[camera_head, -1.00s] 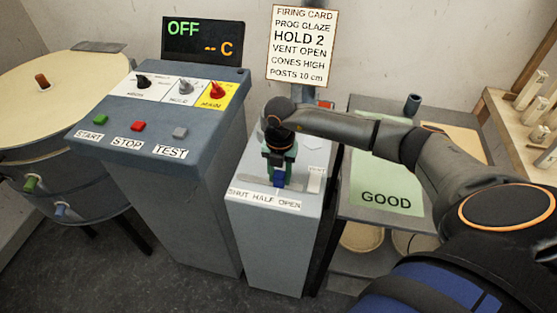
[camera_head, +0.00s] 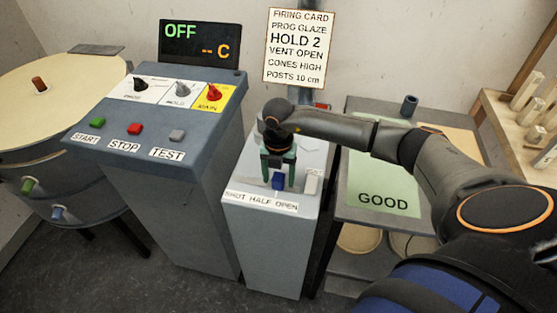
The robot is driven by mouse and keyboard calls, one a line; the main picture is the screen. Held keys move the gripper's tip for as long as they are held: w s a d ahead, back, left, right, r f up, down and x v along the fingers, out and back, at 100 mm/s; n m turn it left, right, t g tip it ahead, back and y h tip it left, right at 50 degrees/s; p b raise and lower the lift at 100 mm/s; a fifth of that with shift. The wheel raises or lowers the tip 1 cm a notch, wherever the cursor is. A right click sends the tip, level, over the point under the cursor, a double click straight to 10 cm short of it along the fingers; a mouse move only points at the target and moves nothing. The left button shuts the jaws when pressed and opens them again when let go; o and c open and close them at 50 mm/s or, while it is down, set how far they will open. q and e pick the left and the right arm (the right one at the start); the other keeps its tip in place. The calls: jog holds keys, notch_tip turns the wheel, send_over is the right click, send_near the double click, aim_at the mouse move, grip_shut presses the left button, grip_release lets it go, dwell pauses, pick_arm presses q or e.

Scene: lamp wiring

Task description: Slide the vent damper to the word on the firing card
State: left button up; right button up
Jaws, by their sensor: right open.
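The firing card (camera_head: 299,48) on the wall reads HOLD 2 and VENT OPEN, among other lines. The vent damper's blue knob (camera_head: 278,181) stands on top of the grey vent box (camera_head: 270,235), behind the label strip (camera_head: 261,201) reading SHUT HALF OPEN. The knob is toward the right part of the strip, near OPEN; its exact alignment is hard to tell from this angle. My right gripper (camera_head: 278,182) is above the box, pointing down, with its green fingers open on either side of the knob. My left gripper is out of view.
Left of the box is the control console (camera_head: 160,125) with knobs, buttons and a display (camera_head: 200,43) reading OFF. A small white block (camera_head: 313,182) stands right of the knob. A table (camera_head: 345,210) with a green GOOD mat (camera_head: 384,185) is farther right.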

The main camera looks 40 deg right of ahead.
aim_at(279, 177)
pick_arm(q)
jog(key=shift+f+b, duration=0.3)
pick_arm(e)
notch_tip(279, 177, up, 12)
jog(key=shift+r, duration=0.15)
pick_arm(q)
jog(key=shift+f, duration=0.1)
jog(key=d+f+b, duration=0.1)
jog(key=b, duration=0.1)
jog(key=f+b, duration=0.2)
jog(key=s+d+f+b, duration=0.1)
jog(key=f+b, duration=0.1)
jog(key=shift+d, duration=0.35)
pick_arm(e)
notch_tip(279, 177, down, 13)
jog(key=n, duration=1.8)
jog(key=shift+r, duration=0.2)
grip_shut()
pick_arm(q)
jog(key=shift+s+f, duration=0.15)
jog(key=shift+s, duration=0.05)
